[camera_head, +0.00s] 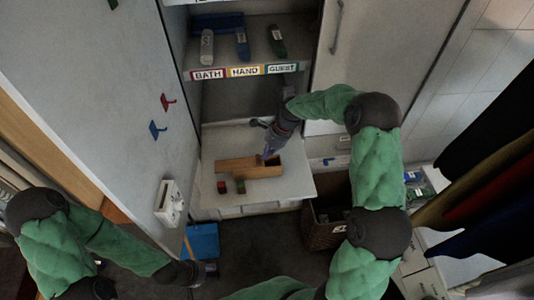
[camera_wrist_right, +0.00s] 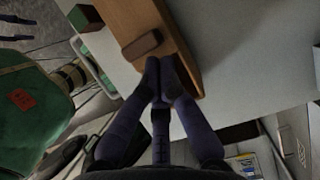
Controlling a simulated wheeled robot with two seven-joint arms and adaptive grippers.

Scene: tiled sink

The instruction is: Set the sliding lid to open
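A wooden box with a sliding lid (camera_head: 236,168) lies on the pale cabinet shelf. A dark patch shows at its right end beside my right gripper; I cannot tell how far the lid is open. In the right wrist view, a dark brown raised handle (camera_wrist_right: 142,45) sits on the wooden top (camera_wrist_right: 168,30). My right gripper (camera_head: 268,155) is over the box's right end. Its fingertips (camera_wrist_right: 159,66) are close together, just beside the handle, with nothing visible between them; contact is unclear. My left gripper (camera_head: 212,272) hangs low at the left, away from the box, its fingers too small to read.
A red block (camera_head: 222,187) and a green block (camera_head: 240,186) stand in front of the box. A shelf with labels (camera_head: 245,72) is above. A cabinet door (camera_head: 95,80) stands at left. A dark basket (camera_head: 325,235) is below right.

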